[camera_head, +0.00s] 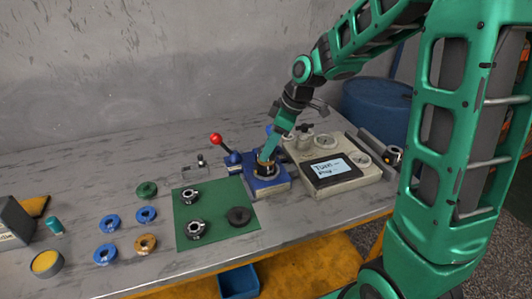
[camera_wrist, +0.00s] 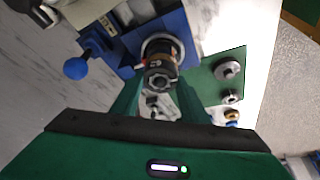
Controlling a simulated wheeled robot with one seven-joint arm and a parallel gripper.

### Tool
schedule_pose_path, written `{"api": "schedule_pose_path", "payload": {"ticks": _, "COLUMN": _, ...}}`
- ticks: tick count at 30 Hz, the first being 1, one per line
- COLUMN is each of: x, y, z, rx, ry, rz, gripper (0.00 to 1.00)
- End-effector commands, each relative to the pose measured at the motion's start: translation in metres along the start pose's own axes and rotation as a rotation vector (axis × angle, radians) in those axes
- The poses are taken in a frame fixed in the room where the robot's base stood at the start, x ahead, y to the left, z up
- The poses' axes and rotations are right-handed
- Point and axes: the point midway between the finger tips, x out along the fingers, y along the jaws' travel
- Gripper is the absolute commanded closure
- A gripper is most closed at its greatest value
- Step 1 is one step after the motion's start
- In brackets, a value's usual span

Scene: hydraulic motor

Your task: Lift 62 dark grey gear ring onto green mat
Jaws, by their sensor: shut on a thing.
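The blue fixture (camera_head: 268,184) stands just right of the green mat (camera_head: 215,190), with my gripper (camera_head: 265,158) low over it. In the wrist view, my gripper's fingers (camera_wrist: 160,88) are shut on a dark ringed part (camera_wrist: 161,73), which looks like the dark grey gear ring. It lines up with a round metal rim in the blue fixture (camera_wrist: 128,52); I cannot tell whether it is still seated there. On the mat are two silver-and-dark parts (camera_head: 190,197) and a flat dark disc (camera_head: 239,216). The number 62 is not readable.
A red-knobbed lever (camera_head: 216,140) rises behind the fixture. A beige device with a screen (camera_head: 328,170) stands close on its right. Several blue rings (camera_head: 146,214), a green ring (camera_head: 147,190) and a bronze ring (camera_head: 145,243) lie left of the mat. The mat's top right has bare room.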

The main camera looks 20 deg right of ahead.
Motion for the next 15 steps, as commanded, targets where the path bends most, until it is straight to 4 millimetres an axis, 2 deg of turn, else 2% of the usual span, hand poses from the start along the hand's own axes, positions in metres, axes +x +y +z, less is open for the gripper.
{"api": "schedule_pose_path", "payload": {"ticks": 8, "x": -0.007, "y": 0.001, "z": -0.003, "rx": -0.002, "ry": 0.002, "rz": 0.002, "gripper": 0.92}}
{"api": "schedule_pose_path", "payload": {"ticks": 15, "x": -0.037, "y": 0.002, "z": -0.016, "rx": -0.002, "ry": 0.003, "rz": 0.006, "gripper": 0.92}}
